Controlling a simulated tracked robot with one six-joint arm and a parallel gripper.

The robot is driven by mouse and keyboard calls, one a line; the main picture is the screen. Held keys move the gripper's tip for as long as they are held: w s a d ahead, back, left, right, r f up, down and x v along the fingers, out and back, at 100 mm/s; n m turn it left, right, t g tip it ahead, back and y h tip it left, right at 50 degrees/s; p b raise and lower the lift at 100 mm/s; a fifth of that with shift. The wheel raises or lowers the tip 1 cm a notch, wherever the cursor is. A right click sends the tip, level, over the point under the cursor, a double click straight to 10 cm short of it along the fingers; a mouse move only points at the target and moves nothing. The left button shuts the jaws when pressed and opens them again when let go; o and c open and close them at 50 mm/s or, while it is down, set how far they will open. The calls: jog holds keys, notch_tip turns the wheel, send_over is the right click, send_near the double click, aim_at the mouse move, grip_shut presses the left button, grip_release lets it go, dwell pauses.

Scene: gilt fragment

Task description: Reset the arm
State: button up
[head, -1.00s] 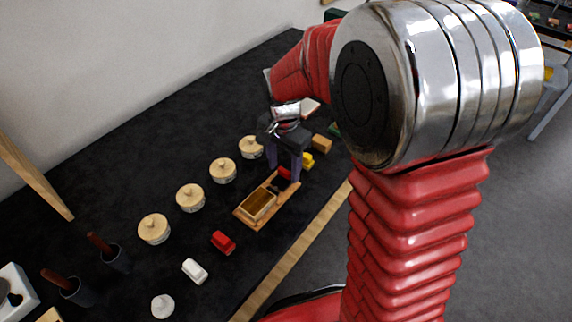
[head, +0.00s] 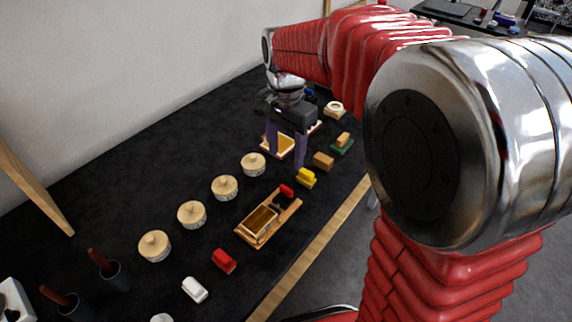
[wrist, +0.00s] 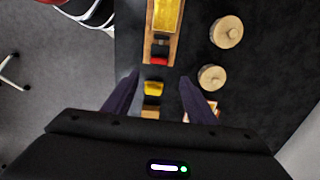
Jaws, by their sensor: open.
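My gripper (head: 286,150) is above the dark table, open and empty, with its two purple fingers pointing down. It also shows in the wrist view (wrist: 160,88), with the fingers apart and nothing between them touching them. In the head view it hangs near a wooden tray with a gold panel (head: 285,143), which it partly hides. My red arm reaches in from the right, with a large silver joint close to the camera.
A wooden tray with a gold box (head: 262,222) holds a red piece (head: 286,190). Several round lidded wooden pots (head: 191,214) stand in a row. A yellow block (head: 306,178), a brown block (head: 323,160), a red block (head: 224,260) and a white block (head: 194,289) lie nearby.

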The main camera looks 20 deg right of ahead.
jog(key=shift+r, duration=0.85)
jog(key=s+r+n+t, duration=0.1)
jog(key=s+n+t, duration=0.4)
jog(key=s+n, duration=0.6)
jog(key=shift+s+d+r+t, duration=0.3)
jog(key=shift+s+d+r, duration=0.05)
jog(key=shift+s, duration=3.65)
